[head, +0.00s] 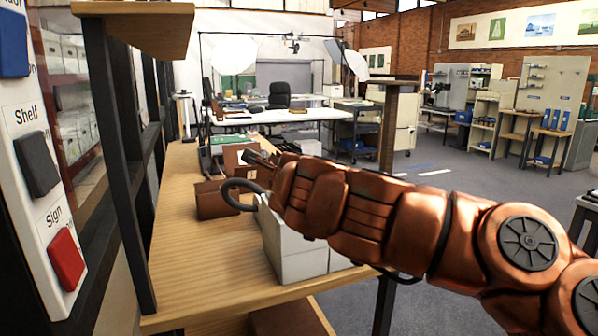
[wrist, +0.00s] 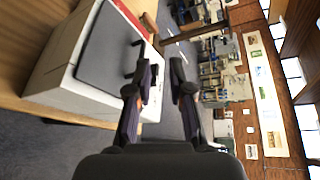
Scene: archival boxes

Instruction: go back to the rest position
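My gripper (wrist: 160,76) shows in the wrist view with its two dark fingers apart and nothing between them. In the head view my copper-coloured arm reaches from the right over the wooden bench, and the gripper at its far end is mostly hidden. A white box (head: 290,256) stands on the bench under my arm, its upper part covered by the arm. In the wrist view a white box (wrist: 62,92) with a dark grey top panel and a red edge lies to the left of the fingers. I cannot tell whether the left finger touches it.
The wooden bench (head: 185,262) carries a brown box (head: 213,203) beyond my arm. A dark upright post (head: 110,130) stands at the left, by a panel with a red button (head: 66,259). A trolley (head: 357,128) and open grey floor (head: 450,180) lie beyond.

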